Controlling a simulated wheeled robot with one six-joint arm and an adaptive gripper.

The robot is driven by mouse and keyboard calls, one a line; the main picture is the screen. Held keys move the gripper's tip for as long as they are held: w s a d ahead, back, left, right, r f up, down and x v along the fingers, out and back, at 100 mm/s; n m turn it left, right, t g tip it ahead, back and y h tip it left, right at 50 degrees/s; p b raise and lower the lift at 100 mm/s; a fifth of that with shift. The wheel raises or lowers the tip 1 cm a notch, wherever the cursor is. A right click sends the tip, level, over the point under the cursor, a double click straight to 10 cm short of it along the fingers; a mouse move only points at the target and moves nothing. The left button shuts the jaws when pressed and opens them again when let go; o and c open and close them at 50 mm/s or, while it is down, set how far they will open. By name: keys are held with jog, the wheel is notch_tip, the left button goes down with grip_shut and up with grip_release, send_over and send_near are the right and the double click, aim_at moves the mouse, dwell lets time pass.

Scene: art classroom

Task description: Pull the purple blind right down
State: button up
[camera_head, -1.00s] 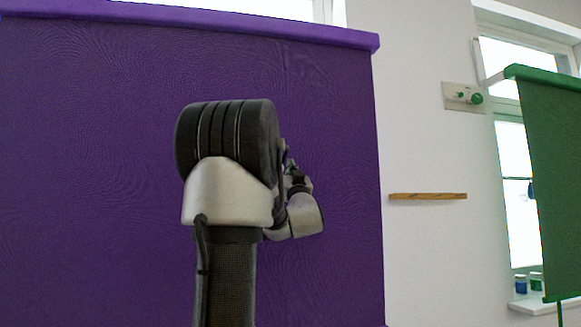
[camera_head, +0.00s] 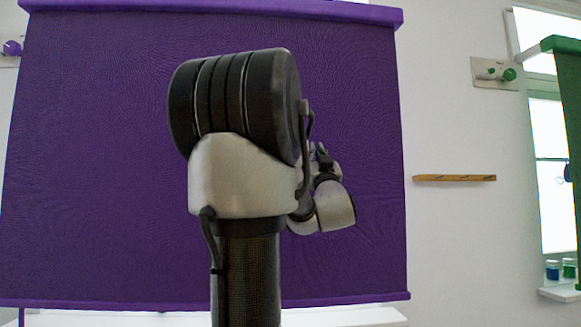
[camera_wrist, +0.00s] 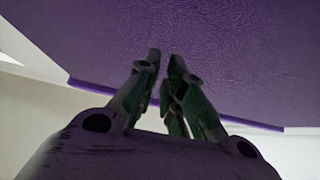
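The purple blind (camera_head: 110,150) hangs on the wall straight ahead as a broad sheet. In the head view its bottom bar (camera_head: 110,303) crosses low in the picture, just above a white ledge. My gripper (camera_head: 322,155) is mostly hidden behind my own arm there, in front of the right part of the blind. In the wrist view the two fingertips (camera_wrist: 164,56) are close together with a narrow gap and nothing visible between them. They lie in line with the blind (camera_wrist: 235,50), past its lower edge (camera_wrist: 250,124). I cannot tell if they touch it.
A small wooden rail (camera_head: 455,178) and a plate with a green knob (camera_head: 495,73) are on the white wall to the right. A green blind (camera_head: 568,110) hangs at the right edge by a window. A purple knob (camera_head: 12,48) is at far left.

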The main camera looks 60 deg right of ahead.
jog(key=o, duration=0.3)
jog(key=shift+s, duration=0.1)
